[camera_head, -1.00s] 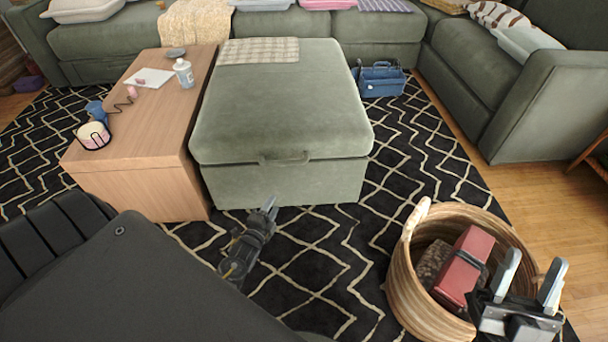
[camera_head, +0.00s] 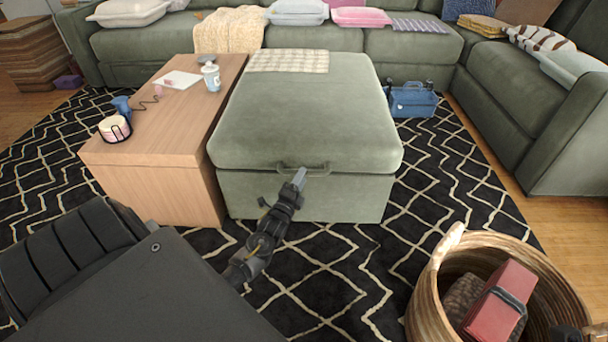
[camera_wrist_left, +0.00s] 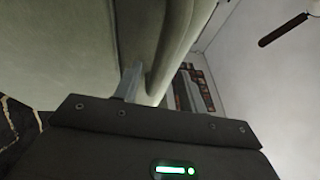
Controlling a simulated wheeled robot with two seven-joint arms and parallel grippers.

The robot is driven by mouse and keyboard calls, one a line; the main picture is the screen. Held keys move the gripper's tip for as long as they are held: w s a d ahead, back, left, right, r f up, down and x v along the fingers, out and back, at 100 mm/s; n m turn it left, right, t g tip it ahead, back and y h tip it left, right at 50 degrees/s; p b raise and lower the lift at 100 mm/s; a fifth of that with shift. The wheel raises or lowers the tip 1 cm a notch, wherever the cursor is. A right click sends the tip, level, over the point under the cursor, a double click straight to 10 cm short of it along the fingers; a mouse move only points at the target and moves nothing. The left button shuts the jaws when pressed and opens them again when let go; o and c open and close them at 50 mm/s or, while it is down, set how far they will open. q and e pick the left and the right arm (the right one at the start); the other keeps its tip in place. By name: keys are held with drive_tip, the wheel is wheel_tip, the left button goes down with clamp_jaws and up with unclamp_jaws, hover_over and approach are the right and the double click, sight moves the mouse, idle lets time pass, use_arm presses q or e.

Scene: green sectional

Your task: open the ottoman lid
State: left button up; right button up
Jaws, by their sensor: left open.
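The green ottoman (camera_head: 300,190) stands on the patterned rug, with its padded lid (camera_head: 305,115) closed. A handle (camera_head: 318,172) sits at the lid's front edge. My left gripper (camera_head: 299,178) is at the handle's left part, its fingers pointing up towards it. I cannot tell whether the fingers touch the handle. Only a dark bit of my right gripper may show at the bottom right of the head view.
A wooden table (camera_head: 150,165) with small items stands against the ottoman's left side. A checked cloth (camera_head: 288,61) lies on the lid's back. A blue caddy (camera_head: 411,101) is right of the ottoman.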

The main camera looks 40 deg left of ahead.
use_arm(q)
drive_tip(key=shift+b+x, duration=0.35)
drive_tip(key=shift+x, duration=1.15)
clamp_jaws()
